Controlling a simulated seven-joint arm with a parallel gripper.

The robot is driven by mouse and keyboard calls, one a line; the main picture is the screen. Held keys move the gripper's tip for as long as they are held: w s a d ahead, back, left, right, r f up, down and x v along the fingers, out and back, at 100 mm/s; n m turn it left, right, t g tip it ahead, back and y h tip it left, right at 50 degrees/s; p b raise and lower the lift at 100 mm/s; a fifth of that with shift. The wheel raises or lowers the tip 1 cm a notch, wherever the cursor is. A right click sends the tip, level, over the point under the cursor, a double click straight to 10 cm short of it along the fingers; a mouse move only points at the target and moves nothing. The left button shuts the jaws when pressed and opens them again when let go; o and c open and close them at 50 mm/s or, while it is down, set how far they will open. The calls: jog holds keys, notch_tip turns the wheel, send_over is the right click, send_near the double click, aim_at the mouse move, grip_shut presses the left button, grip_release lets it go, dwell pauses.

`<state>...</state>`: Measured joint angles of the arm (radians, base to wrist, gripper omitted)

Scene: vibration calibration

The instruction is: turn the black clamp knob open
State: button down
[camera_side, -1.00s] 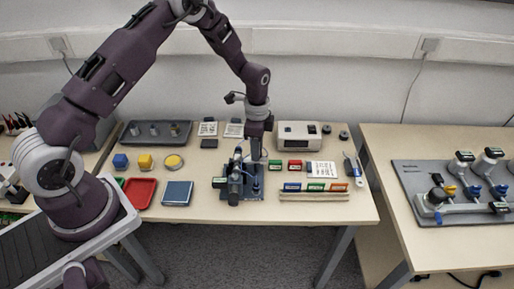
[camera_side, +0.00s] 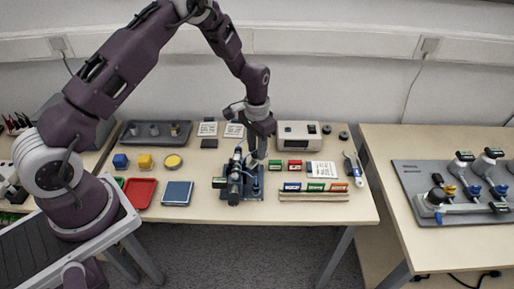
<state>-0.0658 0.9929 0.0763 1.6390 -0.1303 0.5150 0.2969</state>
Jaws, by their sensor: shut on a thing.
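The clamp fixture (camera_side: 234,186) is a dark cylindrical device on a blue-grey base plate (camera_side: 256,193), near the front middle of the table. My gripper (camera_side: 254,156) points down at the back right of this fixture. Its fingers are shut on a small part at the fixture's top, where the black clamp knob would be. The knob itself is too small and too covered by the fingers to make out, so its turn angle cannot be told.
A red tray (camera_side: 140,193) and blue pad (camera_side: 177,193) lie left. A second table (camera_side: 450,240) stands right.

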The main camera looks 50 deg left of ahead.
jog(key=n, duration=0.3)
jog(key=shift+n, duration=2.2)
jog(key=c, duration=1.1)
grip_release()
notch_tip(320, 180, up, 7)
jog(key=shift+r, duration=0.1)
